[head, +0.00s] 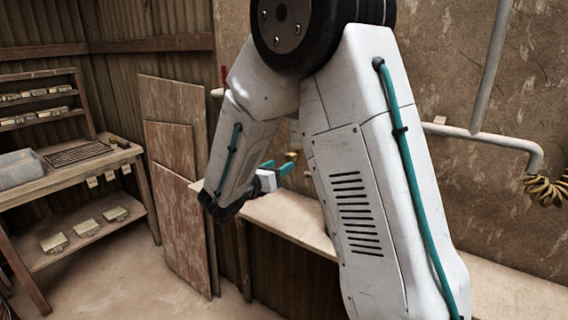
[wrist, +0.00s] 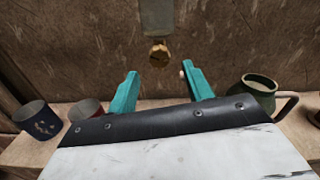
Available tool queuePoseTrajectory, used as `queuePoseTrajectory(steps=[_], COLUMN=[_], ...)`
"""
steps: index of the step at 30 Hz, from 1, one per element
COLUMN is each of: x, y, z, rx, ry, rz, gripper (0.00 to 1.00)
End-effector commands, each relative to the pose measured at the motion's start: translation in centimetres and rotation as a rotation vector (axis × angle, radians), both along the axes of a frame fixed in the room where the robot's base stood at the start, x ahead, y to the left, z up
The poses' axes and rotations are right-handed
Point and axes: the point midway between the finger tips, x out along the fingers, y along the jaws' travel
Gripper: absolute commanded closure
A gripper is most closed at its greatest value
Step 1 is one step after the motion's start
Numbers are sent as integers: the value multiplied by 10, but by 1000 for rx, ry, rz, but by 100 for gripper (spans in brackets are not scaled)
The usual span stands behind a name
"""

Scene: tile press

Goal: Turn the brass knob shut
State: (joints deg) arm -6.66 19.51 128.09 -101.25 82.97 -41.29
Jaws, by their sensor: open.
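The brass knob (wrist: 159,55) is on the wall side, below a grey plate (wrist: 157,17), in the upper middle of the wrist view. In the head view a small yellow brass piece (head: 292,156), likely the same knob, shows just beyond my gripper. My gripper (wrist: 160,70) has two teal fingers spread apart with nothing between them. The knob appears between and beyond the fingertips; I cannot tell how far. The gripper also shows in the head view (head: 279,166), partly behind my arm.
A ledge (head: 275,220) runs along the wall. In the wrist view a blue mug (wrist: 37,119) and a reddish cup (wrist: 86,108) stand left, a green jug (wrist: 257,90) right. A pipe (head: 490,138) runs along the wall. Boards (head: 182,225) lean beside a rack (head: 95,165).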

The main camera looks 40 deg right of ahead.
Motion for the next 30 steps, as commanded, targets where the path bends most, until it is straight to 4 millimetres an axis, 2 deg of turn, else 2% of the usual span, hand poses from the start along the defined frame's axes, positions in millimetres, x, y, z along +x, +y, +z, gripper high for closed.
queuePoseTrajectory(steps=[3, 7, 11, 18, 19, 21, 24, 27, 30], x=[6, 12, 14, 15, 15, 15, 15, 15, 14], y=[-20, -34, -40, -41, -41, -40, -40, -35, -39], z=[0, 0, 0, 0, 0, 0, 0, 0, 0], rx=[0, 1, 1, 1, 1, 1, 1, 2, 3], ry=[0, -2, -2, -2, -2, -2, -2, -1, -5], rz=[-4, -1, -1, 1, 1, 1, 1, 2, 0], gripper=[50, 50, 50, 50, 52, 72, 94, 94, 94])
